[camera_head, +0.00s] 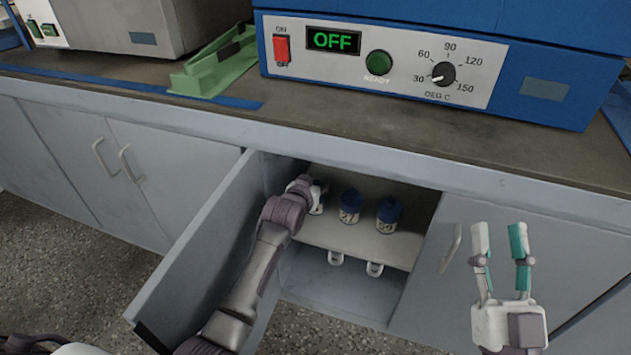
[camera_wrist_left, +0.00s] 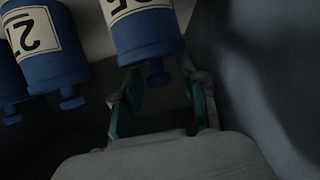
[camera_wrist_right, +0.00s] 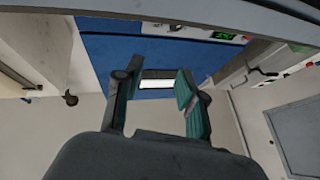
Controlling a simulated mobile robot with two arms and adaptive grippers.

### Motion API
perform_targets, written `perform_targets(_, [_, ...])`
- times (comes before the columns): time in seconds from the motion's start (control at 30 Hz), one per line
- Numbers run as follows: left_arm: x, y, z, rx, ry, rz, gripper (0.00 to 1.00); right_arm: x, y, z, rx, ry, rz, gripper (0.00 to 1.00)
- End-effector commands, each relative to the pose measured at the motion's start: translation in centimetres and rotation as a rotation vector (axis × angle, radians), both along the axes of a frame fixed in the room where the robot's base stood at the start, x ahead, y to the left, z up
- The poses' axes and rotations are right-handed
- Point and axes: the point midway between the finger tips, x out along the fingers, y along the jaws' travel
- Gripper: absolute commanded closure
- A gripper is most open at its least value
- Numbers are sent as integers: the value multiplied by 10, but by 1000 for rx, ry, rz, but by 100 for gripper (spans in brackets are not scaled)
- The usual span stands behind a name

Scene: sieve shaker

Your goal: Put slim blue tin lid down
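Blue-lidded tins with white number labels stand on the shelf in the open cabinet. The middle tin (camera_head: 350,206) and right tin (camera_head: 388,214) show clearly; the left tin (camera_head: 317,200) is partly hidden by my left gripper (camera_head: 304,186). In the left wrist view, which looks upside down, the nearest tin has a blue lid (camera_wrist_left: 150,45) with a small knob. My left gripper (camera_wrist_left: 163,95) is open there, its fingers apart on either side of the knob, with no clear contact. My right gripper (camera_head: 502,240) is open and empty, outside the cabinet at right.
The open cabinet door (camera_head: 200,240) stands left of my left arm. The counter (camera_head: 330,130) above carries a blue oven (camera_head: 430,70) reading OFF and a green stand (camera_head: 213,70). Closed doors flank the opening.

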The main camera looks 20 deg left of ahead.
Motion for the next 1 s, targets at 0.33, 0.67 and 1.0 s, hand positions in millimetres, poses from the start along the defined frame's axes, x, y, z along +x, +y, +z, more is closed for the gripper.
perform_targets(0.33, [0,0,4,0,-2,0,53,1,0,0,0,5,1,60])
perform_targets(0.67, [-25,1,25,0,-1,0,53,17,-3,-39,-76,270,-18,60])
perform_targets(1.0, [-70,3,42,0,1,0,53,12,-15,-114,-185,695,-42,60])
